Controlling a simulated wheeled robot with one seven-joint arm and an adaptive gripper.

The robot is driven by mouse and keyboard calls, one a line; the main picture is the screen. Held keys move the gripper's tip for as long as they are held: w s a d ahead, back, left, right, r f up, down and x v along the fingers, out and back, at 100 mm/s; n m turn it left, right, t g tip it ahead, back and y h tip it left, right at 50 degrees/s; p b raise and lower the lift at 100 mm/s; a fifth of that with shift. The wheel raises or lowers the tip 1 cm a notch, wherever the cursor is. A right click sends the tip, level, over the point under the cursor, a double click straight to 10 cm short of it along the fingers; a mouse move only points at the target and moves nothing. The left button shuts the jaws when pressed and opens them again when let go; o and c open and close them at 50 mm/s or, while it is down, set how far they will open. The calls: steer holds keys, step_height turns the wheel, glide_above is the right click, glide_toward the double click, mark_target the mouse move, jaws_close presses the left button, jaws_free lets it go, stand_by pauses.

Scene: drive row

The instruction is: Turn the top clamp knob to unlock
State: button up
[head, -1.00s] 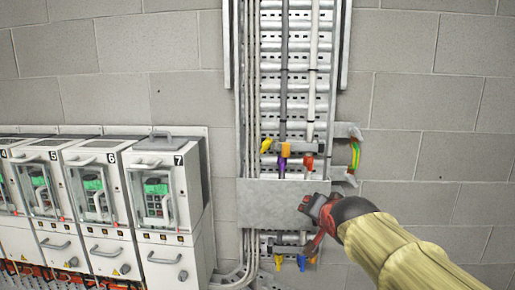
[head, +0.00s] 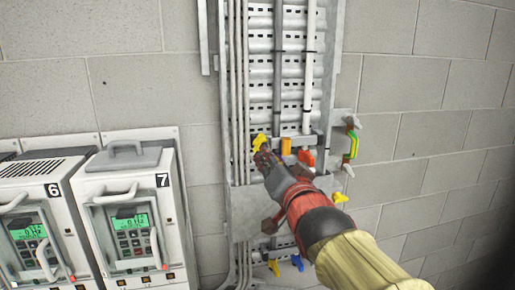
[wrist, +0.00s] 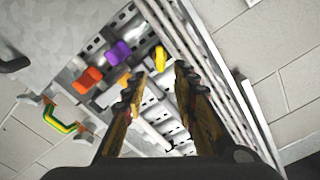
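Several coloured knobs sit along the upper clamp on the cable ladder. In the head view they are a yellow knob (head: 259,142), an orange knob (head: 286,146) and a red knob (head: 306,157). The wrist view shows the yellow knob (wrist: 160,58), a purple knob (wrist: 118,52), a red-orange knob (wrist: 88,80) and an orange knob (wrist: 125,78) partly behind a finger. My gripper (head: 264,160) is in front of the clamp, just below the yellow knob in the head view. In the wrist view my gripper (wrist: 156,84) is open, with nothing between its fingers. Contact with any knob is not visible.
A grey metal plate (head: 243,215) crosses the ladder below the clamp, partly behind my arm. A green-yellow cable (head: 352,144) sticks out at right. Lower yellow and blue knobs (head: 297,263) show beneath. Drive cabinets (head: 130,215) stand left. Bare block wall lies right.

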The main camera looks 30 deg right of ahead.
mark_target(259, 144)
steer(key=p+x, duration=0.1)
steer(key=x, duration=0.6)
steer(key=shift+w+p, duration=0.3)
steer(key=shift+w, duration=0.05)
steer(key=shift+f, duration=0.15)
steer(key=c, duration=0.3)
steer(key=c, duration=0.4)
jaws_close()
